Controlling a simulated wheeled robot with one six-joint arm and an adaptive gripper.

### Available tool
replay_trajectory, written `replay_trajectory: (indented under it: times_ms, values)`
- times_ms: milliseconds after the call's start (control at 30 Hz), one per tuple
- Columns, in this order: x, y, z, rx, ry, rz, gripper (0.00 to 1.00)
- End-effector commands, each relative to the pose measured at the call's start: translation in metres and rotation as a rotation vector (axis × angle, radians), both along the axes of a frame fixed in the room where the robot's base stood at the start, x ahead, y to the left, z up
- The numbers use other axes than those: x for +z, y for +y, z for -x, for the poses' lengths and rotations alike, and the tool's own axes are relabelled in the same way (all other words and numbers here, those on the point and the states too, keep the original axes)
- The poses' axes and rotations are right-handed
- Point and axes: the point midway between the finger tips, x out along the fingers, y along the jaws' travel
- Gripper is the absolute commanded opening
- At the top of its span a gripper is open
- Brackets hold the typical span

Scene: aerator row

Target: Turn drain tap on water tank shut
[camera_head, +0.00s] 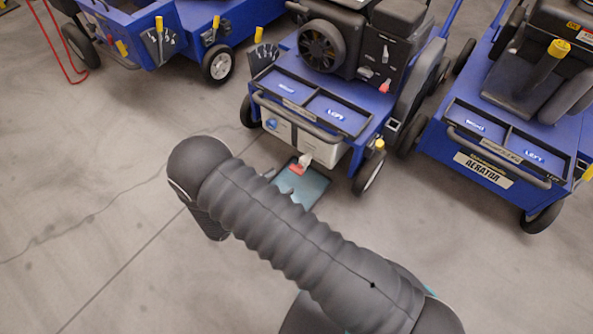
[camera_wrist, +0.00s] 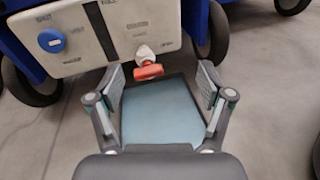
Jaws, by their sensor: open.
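The water tank (camera_wrist: 95,35) is a white box under the middle blue machine, with a round blue cap on its front; it also shows in the head view (camera_head: 312,142). The drain tap (camera_wrist: 147,68) has a white body and a red-orange handle at the tank's lower edge; the handle lies roughly crosswise in the wrist view. In the head view the tap (camera_head: 299,167) shows just beyond my arm. My gripper (camera_wrist: 163,82) is open, its two fingers left and right of the tap and apart from it. Most of my gripper is hidden behind my arm in the head view.
A tray of blue-green liquid (camera_wrist: 160,112) lies on the floor below the tap. Black wheels stand at both sides of the tank, one at the right (camera_head: 369,172). Other blue machines stand left (camera_head: 150,35) and right (camera_head: 500,140).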

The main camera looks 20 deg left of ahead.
Motion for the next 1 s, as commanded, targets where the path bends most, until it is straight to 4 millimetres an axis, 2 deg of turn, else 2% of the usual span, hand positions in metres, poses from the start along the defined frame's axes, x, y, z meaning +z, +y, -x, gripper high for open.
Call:
replay_trajectory:
  times_ms: [33, 133, 233, 367, 567, 1000]
  values:
    - [-0.019, 0.006, 0.009, 0.049, -0.001, 0.034, 0.79]
    - [-0.040, 0.016, 0.020, 0.122, -0.010, 0.079, 0.79]
    - [-0.053, 0.021, 0.027, 0.167, -0.015, 0.105, 0.79]
    - [-0.059, 0.022, 0.027, 0.189, -0.017, 0.118, 0.79]
    - [-0.059, 0.012, 0.005, 0.186, -0.017, 0.118, 0.79]
    - [-0.059, -0.019, -0.069, 0.185, -0.017, 0.115, 0.79]
